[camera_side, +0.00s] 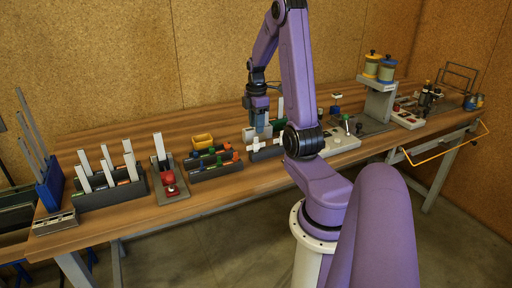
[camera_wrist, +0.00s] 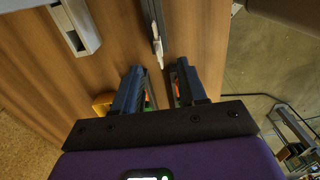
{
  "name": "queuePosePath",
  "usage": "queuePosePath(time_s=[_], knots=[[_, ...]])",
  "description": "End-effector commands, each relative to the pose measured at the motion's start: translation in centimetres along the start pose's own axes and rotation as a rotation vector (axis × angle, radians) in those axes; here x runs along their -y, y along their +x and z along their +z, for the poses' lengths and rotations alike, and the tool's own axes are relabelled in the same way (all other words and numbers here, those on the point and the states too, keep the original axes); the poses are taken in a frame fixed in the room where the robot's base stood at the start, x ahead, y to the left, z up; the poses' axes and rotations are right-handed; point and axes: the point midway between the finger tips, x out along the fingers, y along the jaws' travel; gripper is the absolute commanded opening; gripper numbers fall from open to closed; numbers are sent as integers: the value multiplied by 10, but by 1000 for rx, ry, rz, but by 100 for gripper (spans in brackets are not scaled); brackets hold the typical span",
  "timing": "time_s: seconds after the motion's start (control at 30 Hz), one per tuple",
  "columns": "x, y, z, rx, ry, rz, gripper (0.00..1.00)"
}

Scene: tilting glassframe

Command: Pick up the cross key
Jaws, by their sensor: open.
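My gripper (camera_side: 262,127) hangs over the middle of the workbench, fingers pointing down, above a low black and white holder (camera_side: 264,152). In the wrist view my gripper (camera_wrist: 159,75) is open, with its two dark fingers apart and nothing clearly held. A narrow dark bar with a pale pointed tip (camera_wrist: 158,50) lies ahead of the gap between the fingers. Small orange and green bits show beside the fingers, partly hidden by them. I cannot tell for certain which piece is the cross key.
Black racks with coloured handles (camera_side: 213,165) and a yellow bin (camera_side: 203,141) stand left of my gripper. Farther left are a red-based fixture (camera_side: 170,181) and a rack of upright white plates (camera_side: 108,184). Bare wood lies along the front edge.

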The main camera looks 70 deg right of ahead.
Motion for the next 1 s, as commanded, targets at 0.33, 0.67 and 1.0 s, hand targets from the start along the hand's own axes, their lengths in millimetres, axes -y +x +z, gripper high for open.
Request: queuePosePath(time_s=[0.33,0.67,1.0], knots=[[0,27,0,0,0,-2,42],[-3,67,0,0,0,-1,42],[-3,71,0,0,0,1,35]])
